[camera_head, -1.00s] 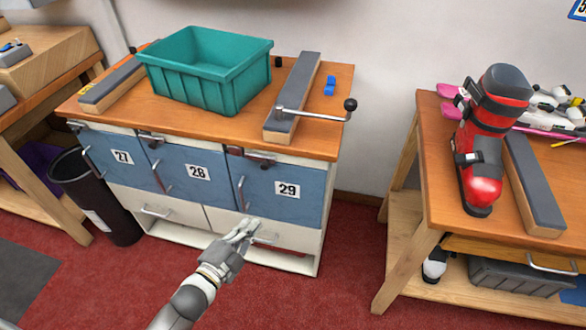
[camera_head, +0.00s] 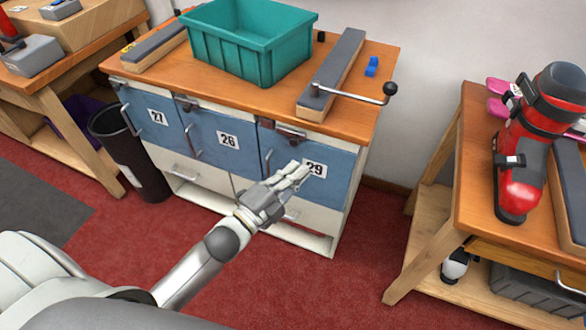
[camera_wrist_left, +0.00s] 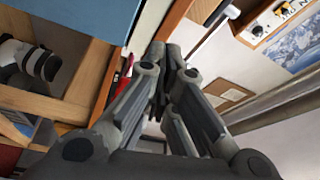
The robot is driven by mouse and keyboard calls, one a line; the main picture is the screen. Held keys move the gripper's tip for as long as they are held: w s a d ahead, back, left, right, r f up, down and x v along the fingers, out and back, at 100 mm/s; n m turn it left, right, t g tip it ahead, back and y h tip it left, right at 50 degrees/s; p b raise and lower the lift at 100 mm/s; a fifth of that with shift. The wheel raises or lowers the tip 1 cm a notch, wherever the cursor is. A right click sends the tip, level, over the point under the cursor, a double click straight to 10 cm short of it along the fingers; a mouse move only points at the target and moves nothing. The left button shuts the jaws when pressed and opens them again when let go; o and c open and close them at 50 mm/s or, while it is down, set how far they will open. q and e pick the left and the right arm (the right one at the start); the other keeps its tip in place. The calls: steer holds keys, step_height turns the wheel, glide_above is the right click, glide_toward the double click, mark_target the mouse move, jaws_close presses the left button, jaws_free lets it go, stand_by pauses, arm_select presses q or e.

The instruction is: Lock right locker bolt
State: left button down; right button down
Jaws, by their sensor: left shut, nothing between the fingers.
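The right locker door (camera_head: 340,168) is blue, numbered 29, and looks closed. A dark metal bolt (camera_head: 283,131) sits at its top left, just under the bench top; I cannot tell its exact position. My left gripper (camera_head: 303,171) is shut and empty, its tips in front of the door, overlapping the number label and below and right of the bolt. In the left wrist view the shut fingers (camera_wrist_left: 172,55) point up the picture, with a blue panel (camera_wrist_left: 85,18) at the upper left. The bolt cannot be made out there. My right gripper is out of view.
The bench top (camera_head: 215,84) holds a teal crate (camera_head: 250,55) and a crank handle (camera_head: 350,95) that juts past the board on the right. A second bench (camera_head: 470,165) with a red boot (camera_head: 530,140) stands at the right. Red floor lies between the benches.

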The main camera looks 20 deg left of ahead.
mark_target(288, 136)
arm_select(q)
steer(key=w+a+p, duration=0.1)
steer(key=w, duration=0.6)
steer(key=shift+w+f, duration=0.2)
steer(key=shift+w, duration=0.05)
steer(key=a, duration=0.5)
steer(key=shift+w, duration=0.1)
steer(key=shift+a, duration=0.1)
stand_by(0.3)
